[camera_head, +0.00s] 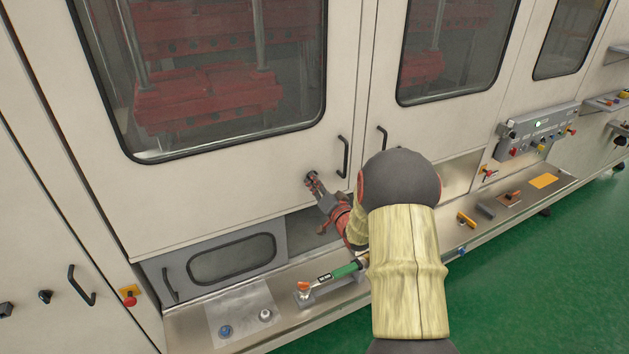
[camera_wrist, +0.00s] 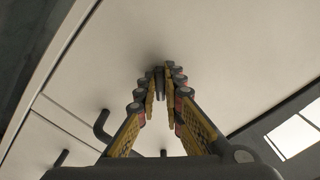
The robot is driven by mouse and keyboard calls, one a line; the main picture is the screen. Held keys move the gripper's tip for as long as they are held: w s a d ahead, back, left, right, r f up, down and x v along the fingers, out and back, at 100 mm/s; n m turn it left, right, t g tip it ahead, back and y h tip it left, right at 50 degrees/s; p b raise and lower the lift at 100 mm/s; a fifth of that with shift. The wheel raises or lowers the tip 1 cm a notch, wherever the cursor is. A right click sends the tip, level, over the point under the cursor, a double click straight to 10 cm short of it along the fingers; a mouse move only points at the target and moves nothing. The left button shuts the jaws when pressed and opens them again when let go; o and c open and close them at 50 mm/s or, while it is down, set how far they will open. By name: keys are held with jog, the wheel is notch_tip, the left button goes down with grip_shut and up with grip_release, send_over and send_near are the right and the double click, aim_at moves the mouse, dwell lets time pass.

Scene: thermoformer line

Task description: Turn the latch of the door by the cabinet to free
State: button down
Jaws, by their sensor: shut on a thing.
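The large cream door (camera_head: 220,190) with a dark-framed window fills the left and middle of the head view. My gripper (camera_head: 314,182) reaches its lower right part, with its fingertips at the door face. In the wrist view my gripper (camera_wrist: 160,76) has its two fingers closed in on a small dark latch (camera_wrist: 159,86) that stands out from the door panel (camera_wrist: 220,50). The latch is mostly hidden by the fingers in the head view, and its turn angle cannot be told.
A black handle (camera_head: 342,156) is on the door, right of my gripper; another handle (camera_head: 382,138) is on the neighbouring door. A grey lower hatch (camera_head: 230,258) is beneath. A ledge (camera_head: 185,325) below carries a green-handled tool (camera_head: 346,269) and knobs. Green floor (camera_head: 510,295) is clear at right.

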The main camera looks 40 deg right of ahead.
jog(key=shift+a+m+p, duration=0.1)
jog(key=shift+m+p, duration=0.2)
jog(key=shift+m, duration=1.1)
jog(key=shift+r+m+p, duration=0.15)
jog(key=shift+m+p, duration=0.25)
jog(key=shift+m, duration=1)
jog(key=shift+m+p, duration=0.4)
jog(key=shift+m, duration=1)
jog(key=shift+r, duration=0.1)
